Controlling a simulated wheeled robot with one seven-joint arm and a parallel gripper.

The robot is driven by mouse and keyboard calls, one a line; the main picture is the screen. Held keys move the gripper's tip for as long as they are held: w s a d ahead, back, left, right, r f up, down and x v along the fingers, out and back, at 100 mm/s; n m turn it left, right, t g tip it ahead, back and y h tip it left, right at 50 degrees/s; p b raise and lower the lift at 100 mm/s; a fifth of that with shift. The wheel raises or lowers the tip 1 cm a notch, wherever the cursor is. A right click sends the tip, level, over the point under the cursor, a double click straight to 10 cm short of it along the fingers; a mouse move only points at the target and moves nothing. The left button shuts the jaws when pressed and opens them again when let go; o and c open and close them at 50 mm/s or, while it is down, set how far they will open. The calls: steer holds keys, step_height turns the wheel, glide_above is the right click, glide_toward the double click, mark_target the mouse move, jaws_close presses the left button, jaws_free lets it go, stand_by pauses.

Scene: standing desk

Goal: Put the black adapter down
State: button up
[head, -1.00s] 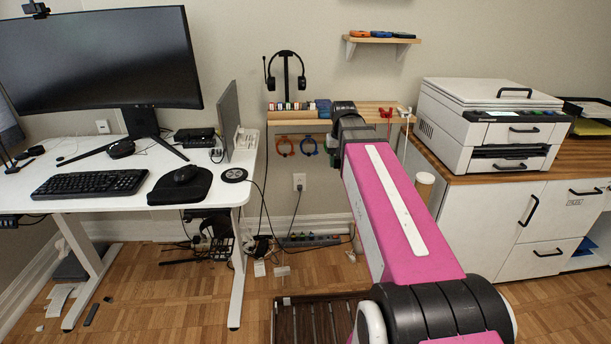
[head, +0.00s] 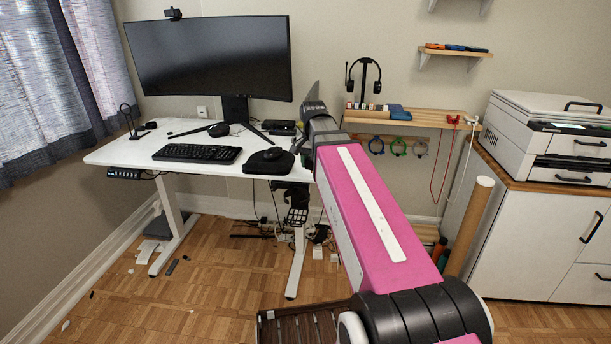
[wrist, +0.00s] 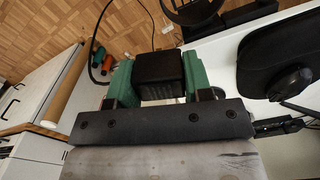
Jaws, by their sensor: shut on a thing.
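The black adapter (wrist: 158,75) is a dark block in the wrist view, held between the green fingers of my gripper (wrist: 160,82). My gripper is shut on it. A dark cable runs from near the left finger up over the picture. In the head view my pink arm reaches toward the right end of the white desk (head: 115,155). The gripper and the adapter are hidden there behind my arm. In the wrist view the white desk surface (wrist: 222,75) shows to the right of the adapter, and the wooden floor lies beyond it.
The monitor (head: 210,55) stands behind. A wooden shelf (head: 440,119) and a brown tube (head: 470,225) are to the right.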

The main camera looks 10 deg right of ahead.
steer(key=r+m, duration=0.1)
steer(key=m, duration=0.1)
steer(key=a+r+m, duration=0.1)
steer(key=m, duration=0.1)
steer(key=a+r+m, duration=0.1)
steer(key=m, duration=0.2)
steer(key=shift+w+a, duration=0.1)
steer(key=shift+w, duration=0.15)
steer(key=w+d+f+m, duration=0.1)
steer(key=w+m, duration=0.1)
steer(key=w, duration=0.1)
steer(key=w+d+f+m, duration=0.1)
steer(key=w+m, duration=0.2)
steer(key=w+d+f+m, duration=0.2)
steer(key=w+m, duration=0.1)
steer(key=w, duration=0.1)
steer(key=shift+d+f, duration=0.1)
steer(key=shift+f, duration=2)
steer(key=shift+f, duration=0.45)
steer(key=o, duration=1.2)
